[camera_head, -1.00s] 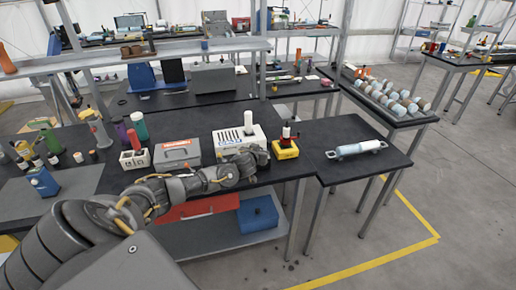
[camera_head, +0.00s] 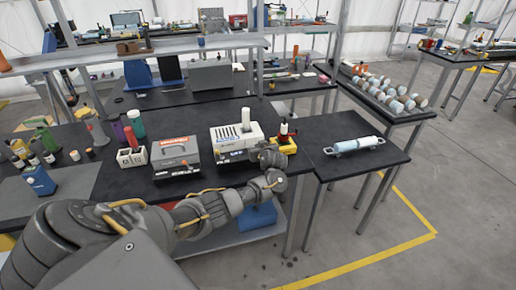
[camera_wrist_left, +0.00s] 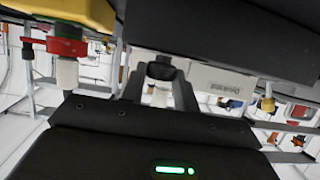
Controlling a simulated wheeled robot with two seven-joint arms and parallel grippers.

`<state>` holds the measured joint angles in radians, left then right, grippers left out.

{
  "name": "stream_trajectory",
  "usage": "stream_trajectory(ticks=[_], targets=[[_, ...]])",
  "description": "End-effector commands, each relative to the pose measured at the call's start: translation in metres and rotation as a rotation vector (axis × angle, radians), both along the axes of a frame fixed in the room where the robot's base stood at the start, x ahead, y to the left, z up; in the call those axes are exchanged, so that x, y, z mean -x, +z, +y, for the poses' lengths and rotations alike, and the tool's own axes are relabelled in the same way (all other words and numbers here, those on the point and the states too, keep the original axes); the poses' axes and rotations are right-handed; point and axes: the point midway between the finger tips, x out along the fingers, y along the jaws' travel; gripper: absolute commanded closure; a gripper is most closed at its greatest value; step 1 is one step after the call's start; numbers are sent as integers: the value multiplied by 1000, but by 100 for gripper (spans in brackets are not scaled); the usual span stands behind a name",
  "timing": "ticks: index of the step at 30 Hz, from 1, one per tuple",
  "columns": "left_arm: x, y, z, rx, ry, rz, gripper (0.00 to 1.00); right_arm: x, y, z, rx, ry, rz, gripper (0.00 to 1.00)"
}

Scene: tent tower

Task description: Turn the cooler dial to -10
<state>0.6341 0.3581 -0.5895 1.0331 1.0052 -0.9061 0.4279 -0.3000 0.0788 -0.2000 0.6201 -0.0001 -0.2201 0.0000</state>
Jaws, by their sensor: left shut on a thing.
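The cooler (camera_head: 229,137) appears to be the white box with a white upright cylinder on top, standing on the black bench. It also shows in the left wrist view (camera_wrist_left: 228,84), with lettering on its pale face. My left gripper (camera_head: 267,153) is at its front right corner. In the left wrist view, my left gripper (camera_wrist_left: 160,84) is shut on a small dark knob, seemingly the dial (camera_wrist_left: 160,70). The dial's scale and pointer cannot be read. In the head view, my wrist hides the dial. My right gripper is not in view.
A yellow device with a red and white top (camera_head: 285,138) stands close to the right of my left gripper. A grey box with a red label (camera_head: 176,157) stands left of the cooler. A side table (camera_head: 345,168) holds a pale cylinder (camera_head: 356,145).

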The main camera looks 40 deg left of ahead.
Motion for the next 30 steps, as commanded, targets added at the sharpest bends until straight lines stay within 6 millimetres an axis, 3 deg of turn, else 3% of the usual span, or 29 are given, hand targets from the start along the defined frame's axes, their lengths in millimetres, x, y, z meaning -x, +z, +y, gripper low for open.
stream_trajectory(ticks=[12, 13, 14, 24, 30], targets=[[0, 0, 1, 0, 7, -2, 92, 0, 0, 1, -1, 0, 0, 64], [0, 0, 1, 0, 7, -2, 66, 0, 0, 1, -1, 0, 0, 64], [0, 0, 1, 0, 7, -2, 62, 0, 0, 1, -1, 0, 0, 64], [2, 2, -2, 0, 7, -4, 61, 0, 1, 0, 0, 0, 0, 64], [16, 13, -25, 4, 4, -4, 61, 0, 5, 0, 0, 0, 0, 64]])
